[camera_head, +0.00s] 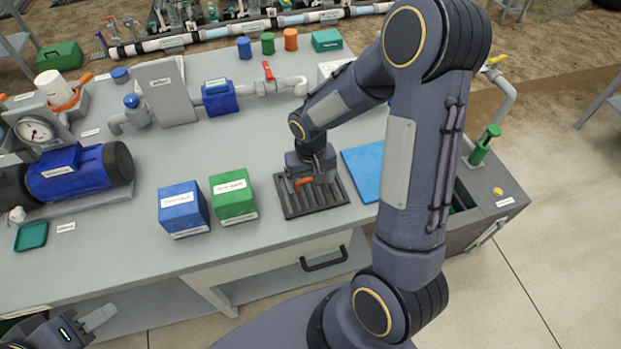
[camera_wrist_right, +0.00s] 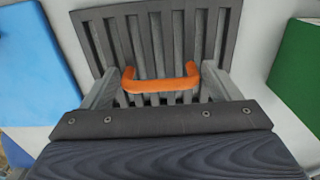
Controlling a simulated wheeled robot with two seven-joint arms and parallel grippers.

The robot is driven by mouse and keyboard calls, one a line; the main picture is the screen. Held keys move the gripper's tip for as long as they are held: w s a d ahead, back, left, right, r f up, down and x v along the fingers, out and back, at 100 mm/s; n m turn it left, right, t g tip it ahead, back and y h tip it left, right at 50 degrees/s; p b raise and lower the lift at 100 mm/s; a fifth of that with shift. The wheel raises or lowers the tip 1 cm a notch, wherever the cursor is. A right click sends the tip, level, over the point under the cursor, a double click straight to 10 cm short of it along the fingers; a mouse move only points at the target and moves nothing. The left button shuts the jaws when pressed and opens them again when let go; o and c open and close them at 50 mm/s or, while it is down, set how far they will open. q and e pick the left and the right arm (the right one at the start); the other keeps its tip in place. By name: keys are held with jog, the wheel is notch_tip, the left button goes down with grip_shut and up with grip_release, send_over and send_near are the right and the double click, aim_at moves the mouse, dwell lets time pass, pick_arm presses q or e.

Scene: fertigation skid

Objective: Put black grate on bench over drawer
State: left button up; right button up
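The black grate (camera_head: 336,193) with parallel slats and an orange handle (camera_head: 304,183) appears to lie flat on the grey bench (camera_head: 150,235), above the drawer (camera_head: 270,259) with its black pull. In the right wrist view the grate (camera_wrist_right: 160,22) fills the upper middle, its handle (camera_wrist_right: 160,84) crossing the slats. My right gripper (camera_head: 308,183) is low over the grate. Its fingers are spread wide, one beside each end of the handle; no clear grip shows. My left gripper (camera_head: 98,318) is at the bottom left, away from the bench top, partly cut off by the frame.
A green box (camera_head: 232,196) and a blue box (camera_head: 183,208) stand left of the grate. A flat blue panel (camera_head: 364,170) lies close on its right. A blue pump (camera_head: 80,172) and grey pipework occupy the left and back. The bench front left of the boxes is mostly clear.

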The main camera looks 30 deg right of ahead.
aim_at(311, 179)
jog(key=shift+o, duration=1.1)
notch_tip(311, 179, up, 12)
jog(key=s+a+r+t+y, duration=0.2)
jog(key=s+r, duration=0.1)
jog(key=s, duration=0.5)
jog(key=s+a+r+n+t+y, duration=0.1)
jog(key=s+a+r+t, duration=0.2)
jog(key=s, duration=0.5)
jog(key=shift+s+r+t+y+p, duration=0.3)
jog(key=shift+s+r+y+p, duration=0.1)
jog(key=shift+r, duration=0.4)
